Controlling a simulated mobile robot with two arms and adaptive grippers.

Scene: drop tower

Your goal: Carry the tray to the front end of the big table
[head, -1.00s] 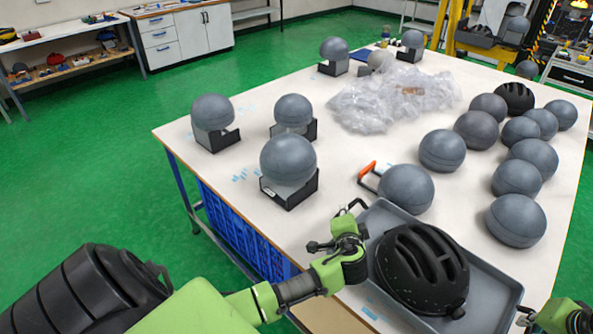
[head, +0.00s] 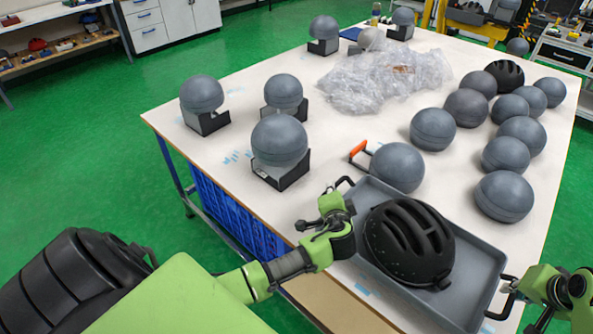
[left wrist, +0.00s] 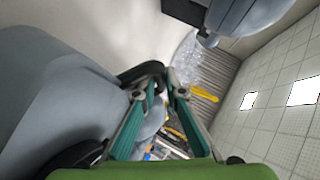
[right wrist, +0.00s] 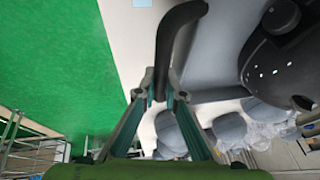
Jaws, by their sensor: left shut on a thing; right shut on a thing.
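The grey tray (head: 474,253) is over the near end of the big table (head: 240,163), with a black helmet (head: 410,243) in it. I cannot tell whether it touches the top. My left gripper (head: 337,197) is shut on the black handle at the tray's left end; the handle also shows in the left wrist view (left wrist: 145,72). My right gripper (head: 512,284) is shut on the handle at the tray's right end; this handle (right wrist: 172,40) shows between the fingers in the right wrist view.
Several grey balls, some on black stands (head: 282,172), stand on the table. One grey ball (head: 397,167) is close behind the tray, beside an orange-handled tool (head: 358,149). Clear plastic wrap (head: 385,78) lies further back. Blue crates (head: 225,207) are under the table.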

